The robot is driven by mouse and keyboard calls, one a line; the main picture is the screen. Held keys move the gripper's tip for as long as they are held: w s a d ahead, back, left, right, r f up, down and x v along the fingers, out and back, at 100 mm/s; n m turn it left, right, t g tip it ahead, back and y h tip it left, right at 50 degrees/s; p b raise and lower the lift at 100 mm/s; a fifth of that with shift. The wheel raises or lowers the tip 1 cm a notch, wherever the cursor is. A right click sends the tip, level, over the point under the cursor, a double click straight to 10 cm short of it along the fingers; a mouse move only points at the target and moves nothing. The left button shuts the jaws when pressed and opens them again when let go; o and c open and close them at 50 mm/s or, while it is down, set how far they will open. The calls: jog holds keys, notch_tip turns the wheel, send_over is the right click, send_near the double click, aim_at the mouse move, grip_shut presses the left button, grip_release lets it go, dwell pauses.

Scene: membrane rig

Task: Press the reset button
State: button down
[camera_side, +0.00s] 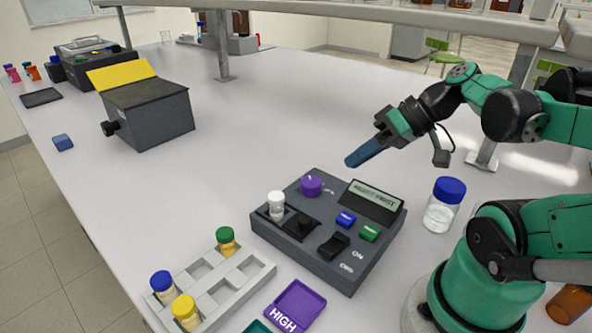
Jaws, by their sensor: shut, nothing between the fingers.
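The dark grey rig (338,264) sits on the white bench and carries a blue button (346,219) and a green button (369,233) below its display (375,199). I cannot read any label on the buttons, so I cannot tell which is reset. A black rocker switch (333,246) lies beside the words ON and OFF. A purple knob (311,185) is at the rig's back left. A white-capped vial (276,205) stands at its left by a black slider block (300,225). My gripper (350,162) is shut and empty, its blue fingers tilted down above and behind the display.
A blue-capped jar (444,205) stands right of the rig. A grey rack (225,286) with capped vials is at the front left, and a purple HIGH tray (297,306) is in front. A dark box (150,115) with a yellow lid stands further back. The bench between is clear.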

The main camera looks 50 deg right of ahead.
jog(key=shift+f, duration=0.1)
send_over(351, 218)
jog(key=shift+d+f, duration=0.1)
jog(key=shift+f, duration=4.2)
jog(key=shift+r, duration=2.5)
